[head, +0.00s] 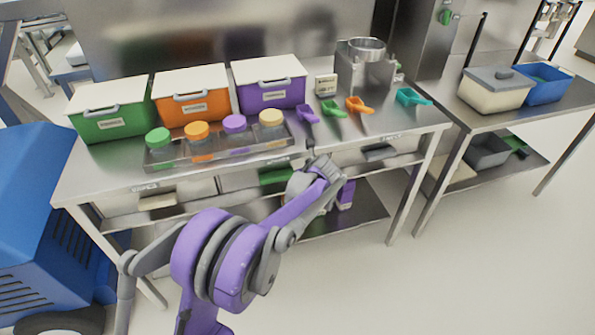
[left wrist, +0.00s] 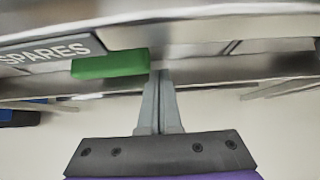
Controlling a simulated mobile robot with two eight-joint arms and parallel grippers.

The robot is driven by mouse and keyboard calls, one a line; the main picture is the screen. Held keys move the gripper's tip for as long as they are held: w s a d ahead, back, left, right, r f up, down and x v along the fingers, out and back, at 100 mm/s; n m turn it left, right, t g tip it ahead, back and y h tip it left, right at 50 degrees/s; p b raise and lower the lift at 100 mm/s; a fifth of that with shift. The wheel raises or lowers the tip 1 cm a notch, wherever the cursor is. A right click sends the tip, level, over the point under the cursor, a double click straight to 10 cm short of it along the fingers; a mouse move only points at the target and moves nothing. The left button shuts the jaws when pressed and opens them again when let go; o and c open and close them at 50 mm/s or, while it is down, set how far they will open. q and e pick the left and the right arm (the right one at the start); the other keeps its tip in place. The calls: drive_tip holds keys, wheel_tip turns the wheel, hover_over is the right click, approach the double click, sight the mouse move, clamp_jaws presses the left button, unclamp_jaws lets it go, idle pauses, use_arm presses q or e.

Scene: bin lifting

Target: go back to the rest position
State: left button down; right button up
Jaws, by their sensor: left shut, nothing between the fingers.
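My left arm (head: 215,260), purple and grey, reaches in from the lower left in the head view, in front of the steel table (head: 400,125). My left gripper (head: 311,145) is small there, near the table's front edge below the purple scoop (head: 308,114). In the left wrist view its two grey fingers (left wrist: 160,80) are together with nothing between them. They point toward the table's front side, where a label (left wrist: 50,52) reads SPARES and a green object (left wrist: 110,65) shows. Contact with the table cannot be told. My right gripper is not in view.
Green (head: 112,122), orange (head: 190,104) and purple (head: 270,93) bins with white lids stand on the table. A tray (head: 220,155) of coloured-lid jars sits before them. A blue cart (head: 30,210) stands at left, a second table (head: 510,115) at right. The floor at lower right is clear.

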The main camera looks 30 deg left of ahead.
use_arm(q)
drive_tip(key=p+v, duration=0.1)
drive_tip(key=v, duration=0.9)
drive_tip(key=s+d+f+n+h, duration=0.2)
drive_tip(key=s+d+n, duration=0.3)
drive_tip(key=s+n, duration=0.45)
drive_tip(key=s+d+f+n+g+h, duration=0.15)
drive_tip(key=s+d+n, duration=0.45)
drive_tip(key=s, duration=0.6)
drive_tip(key=s+d+f+n+t+h, duration=0.1)
drive_tip(key=s+d+f+n+h, duration=0.2)
drive_tip(key=s+n, duration=0.7)
wheel_tip(320, 180, up, 15)
drive_tip(key=w+p, duration=0.1)
drive_tip(key=p, duration=1.1)
drive_tip(key=shift+w+d+p, duration=0.2)
drive_tip(key=shift+d+p, duration=0.1)
drive_tip(key=shift+d, duration=0.15)
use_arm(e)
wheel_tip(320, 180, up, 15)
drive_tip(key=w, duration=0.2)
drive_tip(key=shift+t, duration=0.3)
use_arm(q)
drive_tip(key=shift+s+f+n, duration=0.1)
drive_tip(key=shift+s+n, duration=0.1)
drive_tip(key=shift+n, duration=0.05)
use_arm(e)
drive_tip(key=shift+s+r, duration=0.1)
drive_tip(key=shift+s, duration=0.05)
